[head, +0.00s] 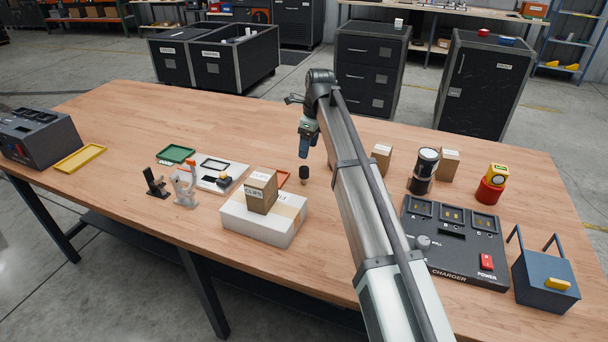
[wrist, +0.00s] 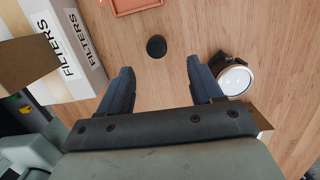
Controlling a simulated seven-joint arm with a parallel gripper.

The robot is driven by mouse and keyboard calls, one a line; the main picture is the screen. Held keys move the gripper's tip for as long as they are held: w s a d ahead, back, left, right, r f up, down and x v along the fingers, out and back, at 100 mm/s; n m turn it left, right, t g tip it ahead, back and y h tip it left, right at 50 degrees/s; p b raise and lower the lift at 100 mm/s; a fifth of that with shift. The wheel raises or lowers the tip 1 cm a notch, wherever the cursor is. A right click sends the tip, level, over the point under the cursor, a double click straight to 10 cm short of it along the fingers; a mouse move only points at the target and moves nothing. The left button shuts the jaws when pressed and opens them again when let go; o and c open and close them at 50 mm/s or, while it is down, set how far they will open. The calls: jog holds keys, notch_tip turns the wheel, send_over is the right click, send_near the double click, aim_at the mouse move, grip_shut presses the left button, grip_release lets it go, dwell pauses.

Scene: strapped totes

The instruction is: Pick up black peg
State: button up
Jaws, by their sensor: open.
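The black peg (head: 304,174) stands on the wooden table just right of the white box in the head view. In the wrist view the black peg (wrist: 156,46) shows from above as a dark round top, just beyond and between my fingertips. My gripper (head: 303,154) hangs above the peg, pointing down. In the wrist view my gripper (wrist: 160,67) has its two fingers spread apart with bare table between them. It holds nothing.
The white box (head: 262,224) with a small cardboard box (head: 260,190) on it stands left of the peg. An orange tray (wrist: 135,5) lies close by. A black cylinder with a pale top (head: 423,170) stands to the right. Bare wood surrounds the peg.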

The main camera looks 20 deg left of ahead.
aim_at(305, 168)
jog(key=f, duration=0.4)
jog(key=a+f, duration=0.1)
jog(key=f, duration=0.1)
jog(key=shift+f, duration=0.25)
jog(key=shift+s+a+f, duration=0.15)
jog(key=shift+f, duration=1.1)
jog(key=shift+s+a+f, duration=0.1)
jog(key=shift+a+f, duration=0.05)
jog(key=shift+f, duration=1.1)
jog(key=shift+c, duration=0.2)
jog(key=c, duration=1.1)
